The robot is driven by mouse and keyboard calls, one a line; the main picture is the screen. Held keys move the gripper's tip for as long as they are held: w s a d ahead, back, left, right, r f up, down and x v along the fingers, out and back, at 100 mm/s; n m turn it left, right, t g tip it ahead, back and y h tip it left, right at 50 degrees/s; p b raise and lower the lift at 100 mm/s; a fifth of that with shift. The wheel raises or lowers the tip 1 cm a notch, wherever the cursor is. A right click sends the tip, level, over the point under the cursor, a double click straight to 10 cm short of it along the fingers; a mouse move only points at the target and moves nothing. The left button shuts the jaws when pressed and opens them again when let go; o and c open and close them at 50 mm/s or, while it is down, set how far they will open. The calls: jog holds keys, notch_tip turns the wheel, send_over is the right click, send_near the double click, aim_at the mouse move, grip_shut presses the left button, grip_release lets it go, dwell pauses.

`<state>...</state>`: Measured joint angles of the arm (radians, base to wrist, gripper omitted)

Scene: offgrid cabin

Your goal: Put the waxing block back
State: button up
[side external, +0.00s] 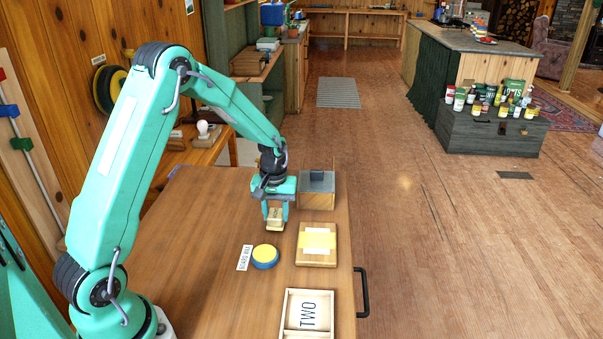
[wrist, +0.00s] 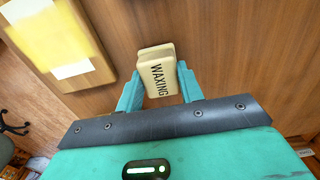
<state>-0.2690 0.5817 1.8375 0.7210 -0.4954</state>
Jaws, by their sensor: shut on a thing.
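The waxing block (wrist: 157,72) is a pale wooden block with the dark word WAXING on its face. In the wrist view it sits between the two teal fingers of my gripper (wrist: 160,88), which is shut on it. In the side view my gripper (side external: 276,212) points down over the wooden table, with the pale block (side external: 275,223) at its fingertips. I cannot tell whether the block touches the table. A shallow light wooden tray (side external: 286,314) at the table's front holds a piece marked TWO (side external: 309,314).
A wooden board with a yellow and white top (side external: 316,244) lies right of my gripper. A grey-topped wooden box (side external: 317,190) stands behind it. A yellow and blue round tin (side external: 265,256) and a label card (side external: 244,257) lie in front. The table's left side is clear.

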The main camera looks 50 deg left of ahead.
jog(key=shift+f, duration=0.2)
dwell(0.5)
jog(key=o, duration=1.3)
jog(key=shift+c, duration=0.2)
jog(key=shift+r, duration=0.1)
jog(key=shift+r, duration=3.8)
